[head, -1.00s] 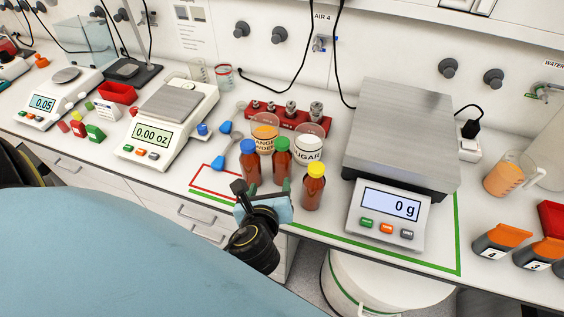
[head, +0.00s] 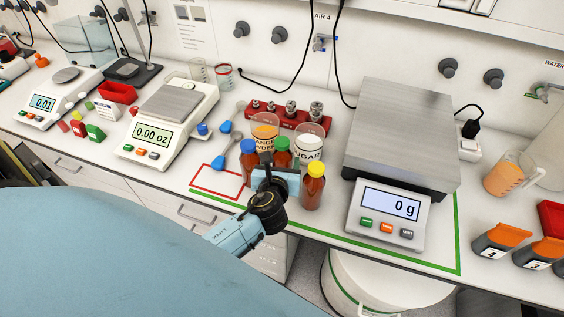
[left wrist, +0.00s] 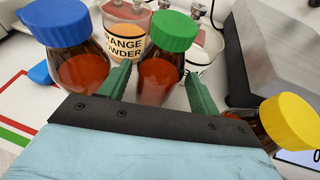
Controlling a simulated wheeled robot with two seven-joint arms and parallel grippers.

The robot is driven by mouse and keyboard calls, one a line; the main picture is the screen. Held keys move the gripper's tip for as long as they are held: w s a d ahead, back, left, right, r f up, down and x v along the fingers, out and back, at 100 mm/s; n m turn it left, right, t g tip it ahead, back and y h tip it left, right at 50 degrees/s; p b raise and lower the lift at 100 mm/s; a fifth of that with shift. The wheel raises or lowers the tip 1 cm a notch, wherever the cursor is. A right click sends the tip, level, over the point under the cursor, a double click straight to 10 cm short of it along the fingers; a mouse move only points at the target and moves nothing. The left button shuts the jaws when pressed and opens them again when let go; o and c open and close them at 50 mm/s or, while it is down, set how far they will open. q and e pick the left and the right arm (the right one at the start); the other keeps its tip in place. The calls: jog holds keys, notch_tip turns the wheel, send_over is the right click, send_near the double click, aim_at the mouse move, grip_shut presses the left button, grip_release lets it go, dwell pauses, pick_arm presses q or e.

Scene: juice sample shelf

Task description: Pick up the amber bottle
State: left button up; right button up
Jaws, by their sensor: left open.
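Three amber bottles stand close together on the bench: a blue-capped one (head: 248,165), a green-capped one (head: 281,152) and a yellow-capped one (head: 313,188). My left gripper (head: 277,170) is open in front of the green-capped bottle and partly hides it in the head view. In the left wrist view, the green-capped bottle (left wrist: 160,75) stands between the two green fingers, with gaps showing on both sides. The blue-capped bottle (left wrist: 80,70) is left of the fingers; the yellow-capped bottle (left wrist: 262,128) is to the right, partly hidden. My right gripper is not in view.
Behind the bottles are an orange powder beaker (head: 265,131), a sugar beaker (head: 309,146) and a red weight block (head: 288,119). A large scale (head: 403,135) stands right, a smaller scale (head: 168,120) left. A blue-handled scoop (head: 219,161) lies left of the bottles.

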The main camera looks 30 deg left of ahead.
pick_arm(q)
jog(key=shift+x, duration=1.45)
jog(key=shift+s, duration=0.1)
jog(key=c, duration=0.9)
